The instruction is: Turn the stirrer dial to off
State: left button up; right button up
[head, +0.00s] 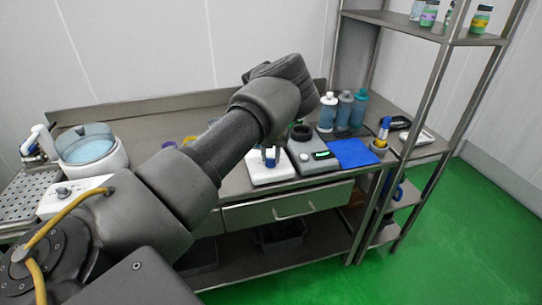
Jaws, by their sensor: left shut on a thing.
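The white stirrer (286,172) sits on the steel bench, near its front edge, right of the middle of the head view. My left arm reaches across the picture from the lower left, and its wrist hangs above the stirrer. My left gripper (270,158) points down at the stirrer's top, with its blue-tipped fingers low against it. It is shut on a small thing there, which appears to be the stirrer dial. The dial itself is hidden by the fingers, so its setting cannot be read. My right gripper is not in view.
Several blue-grey bottles (345,112) stand behind. A clear-lidded round bath (90,150) and a white box with a knob (75,192) are at left. A shelf rack rises at right.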

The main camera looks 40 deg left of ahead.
pick_arm(q)
jog(key=o, duration=1)
jog(key=shift+r, duration=0.15)
notch_tip(320, 180, up, 11)
jog(key=shift+f+b, duration=0.2)
jog(key=shift+b, duration=0.55)
